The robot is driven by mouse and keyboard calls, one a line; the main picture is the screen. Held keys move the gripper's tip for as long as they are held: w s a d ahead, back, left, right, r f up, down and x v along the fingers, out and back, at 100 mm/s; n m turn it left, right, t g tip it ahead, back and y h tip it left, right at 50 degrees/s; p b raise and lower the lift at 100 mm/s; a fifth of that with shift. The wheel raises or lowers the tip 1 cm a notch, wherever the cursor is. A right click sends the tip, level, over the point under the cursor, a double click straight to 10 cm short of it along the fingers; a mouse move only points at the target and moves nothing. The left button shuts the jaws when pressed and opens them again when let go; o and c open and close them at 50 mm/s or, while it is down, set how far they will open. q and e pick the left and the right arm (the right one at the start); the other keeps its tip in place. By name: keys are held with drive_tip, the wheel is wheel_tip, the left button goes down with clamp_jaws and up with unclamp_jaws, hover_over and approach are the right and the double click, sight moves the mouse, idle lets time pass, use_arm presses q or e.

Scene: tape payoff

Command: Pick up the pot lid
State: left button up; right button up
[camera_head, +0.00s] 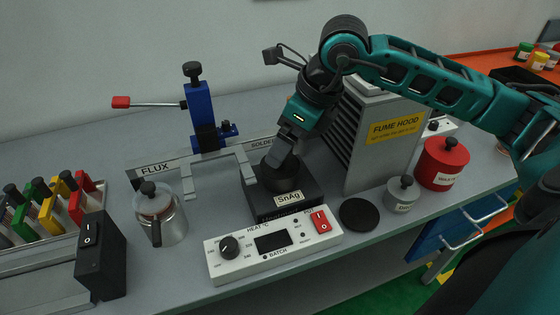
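A black solder pot block labelled SnAg (288,205) stands at the middle of the bench. A dark round piece (281,180) sits on its top; I cannot tell whether this is the pot lid or the pot's rim. My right gripper (281,158) reaches down from above, its fingers at or just over that piece. Whether the fingers touch it or are closed on a knob is hidden. A flat black disc (360,215) lies on the bench right of the pot. My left gripper is not in view.
The control box (272,247) stands in front of the pot, the fume hood (380,140) to its right. A flux jar (160,215) and blue clamp stand (203,118) are left. A grey pot (402,194) and red pot (442,163) stand right.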

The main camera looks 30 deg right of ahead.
drive_tip(key=x, duration=0.3)
drive_tip(key=shift+a+f, duration=0.1)
drive_tip(key=shift+f, duration=0.3)
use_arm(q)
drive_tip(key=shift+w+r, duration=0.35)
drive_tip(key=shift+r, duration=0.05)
use_arm(e)
drive_tip(key=shift+w+f, duration=0.15)
drive_tip(key=shift+f, duration=0.1)
drive_tip(key=shift+c, duration=0.3)
drive_tip(key=c, duration=0.7)
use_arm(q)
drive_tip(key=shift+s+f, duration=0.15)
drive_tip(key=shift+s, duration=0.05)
use_arm(e)
drive_tip(key=shift+r, duration=0.15)
